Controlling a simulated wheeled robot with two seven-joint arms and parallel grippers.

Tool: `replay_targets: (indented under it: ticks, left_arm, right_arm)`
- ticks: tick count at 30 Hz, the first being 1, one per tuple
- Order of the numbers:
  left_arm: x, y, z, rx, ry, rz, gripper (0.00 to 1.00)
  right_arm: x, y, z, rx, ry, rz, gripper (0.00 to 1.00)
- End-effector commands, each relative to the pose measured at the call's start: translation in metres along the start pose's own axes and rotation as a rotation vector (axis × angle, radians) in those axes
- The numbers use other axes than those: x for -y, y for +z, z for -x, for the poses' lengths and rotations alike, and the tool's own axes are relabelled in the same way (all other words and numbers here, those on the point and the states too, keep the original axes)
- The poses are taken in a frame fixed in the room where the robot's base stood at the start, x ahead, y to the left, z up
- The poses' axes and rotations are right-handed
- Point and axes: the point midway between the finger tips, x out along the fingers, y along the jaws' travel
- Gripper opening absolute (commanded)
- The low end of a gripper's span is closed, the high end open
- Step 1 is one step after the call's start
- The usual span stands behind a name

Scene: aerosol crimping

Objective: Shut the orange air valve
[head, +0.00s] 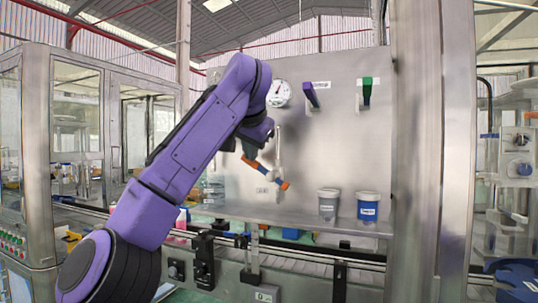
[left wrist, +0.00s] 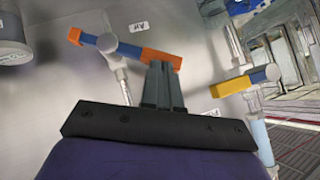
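The air valve handle (head: 250,161) is orange at both ends with a blue middle and slants across a pale vertical pipe on the steel panel. In the left wrist view the same handle (left wrist: 160,57) lies nearly crosswise, below a label reading "Air". My left gripper (left wrist: 162,66) has its two grey fingers close together, with the tips at the longer orange end, seemingly touching it. Whether the handle is between the fingers is not clear. In the head view the left gripper (head: 249,152) is partly hidden by its own wrist. My right gripper is not in view.
A yellow-and-blue valve handle (left wrist: 240,82) is close to the right in the left wrist view. A gauge (head: 279,93), a purple-blue handle (head: 311,95) and a green handle (head: 366,90) are higher on the panel. A grey cup (head: 328,207) and a blue-labelled cup (head: 368,207) stand on the ledge.

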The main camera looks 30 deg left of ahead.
Motion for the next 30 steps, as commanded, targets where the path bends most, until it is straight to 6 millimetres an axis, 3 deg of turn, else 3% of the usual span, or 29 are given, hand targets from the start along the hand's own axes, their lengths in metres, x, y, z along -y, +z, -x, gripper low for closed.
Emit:
replay_targets:
  ticks: [3,13,30]
  left_arm:
    - [0.010,0.013,-0.008,0.006,0.068,0.085,0.00]
    - [0.020,0.026,-0.018,0.008,0.227,0.255,0.00]
    - [0.021,0.031,-0.024,0.006,0.221,0.249,0.00]
  right_arm:
    - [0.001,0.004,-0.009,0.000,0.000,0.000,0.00]
    - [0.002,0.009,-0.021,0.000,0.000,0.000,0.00]
    - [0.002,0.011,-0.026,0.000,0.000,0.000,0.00]
